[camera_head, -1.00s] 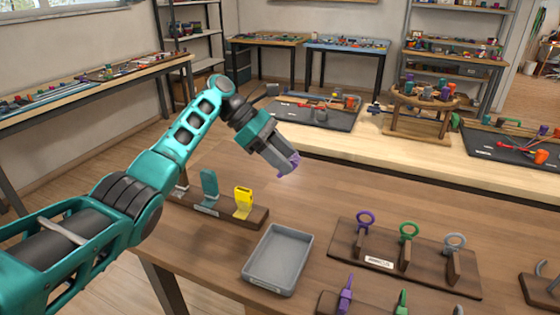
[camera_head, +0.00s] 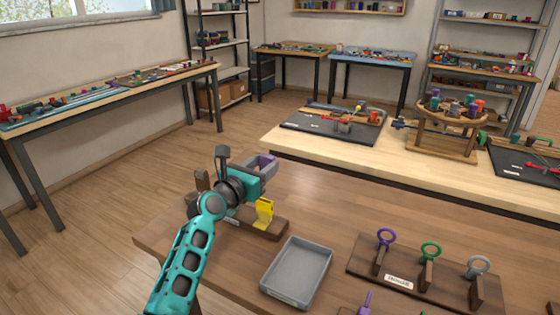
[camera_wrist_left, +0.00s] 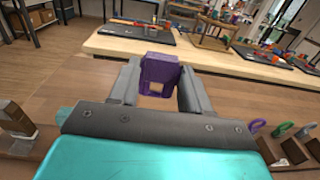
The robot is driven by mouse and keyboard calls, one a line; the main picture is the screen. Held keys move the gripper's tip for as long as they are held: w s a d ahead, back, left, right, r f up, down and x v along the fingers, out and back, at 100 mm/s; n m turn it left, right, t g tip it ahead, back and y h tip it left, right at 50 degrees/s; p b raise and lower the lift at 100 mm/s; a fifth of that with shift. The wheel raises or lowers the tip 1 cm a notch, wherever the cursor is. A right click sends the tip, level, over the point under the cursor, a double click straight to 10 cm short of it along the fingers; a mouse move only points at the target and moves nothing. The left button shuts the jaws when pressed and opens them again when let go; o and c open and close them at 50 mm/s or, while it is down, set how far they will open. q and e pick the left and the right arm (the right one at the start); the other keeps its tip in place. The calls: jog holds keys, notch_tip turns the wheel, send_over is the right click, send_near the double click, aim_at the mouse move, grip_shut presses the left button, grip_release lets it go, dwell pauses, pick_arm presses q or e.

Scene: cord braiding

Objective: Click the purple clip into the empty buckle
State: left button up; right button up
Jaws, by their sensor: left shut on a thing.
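My left gripper (camera_head: 266,165) is shut on a purple buckle-like piece (camera_wrist_left: 160,74) with a square opening. The piece stands upright between the fingertips in the left wrist view and is partly hidden by the gripper in the head view. The gripper is above the wooden rack (camera_head: 272,232) at the table's left. A yellow buckle (camera_head: 264,211) stands on that rack, just below and right of the gripper. The rest of the rack is largely hidden by my arm. A slim purple clip (camera_head: 365,301) shows at the bottom edge, cut off by the frame. My right gripper is out of view.
A grey tray (camera_head: 270,288) lies right of the rack. A wooden stand (camera_head: 360,267) holds purple (camera_head: 386,237), green (camera_head: 431,251) and grey (camera_head: 478,265) rings. The table behind the tray is clear. A second bench (camera_head: 290,143) is farther back.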

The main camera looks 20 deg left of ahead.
pick_arm(q)
jog(key=shift+s+a+f+y, duration=0.15)
jog(key=shift+a+f+y, duration=0.15)
jog(key=shift+a+y, duration=0.15)
jog(key=shift+f, duration=0.1)
notch_tip(320, 180, down, 7)
jog(key=b, duration=0.7)
jog(key=shift+s+r+p, duration=0.1)
jog(key=shift+r+p, duration=0.1)
jog(key=shift+p, duration=0.2)
dwell(0.6)
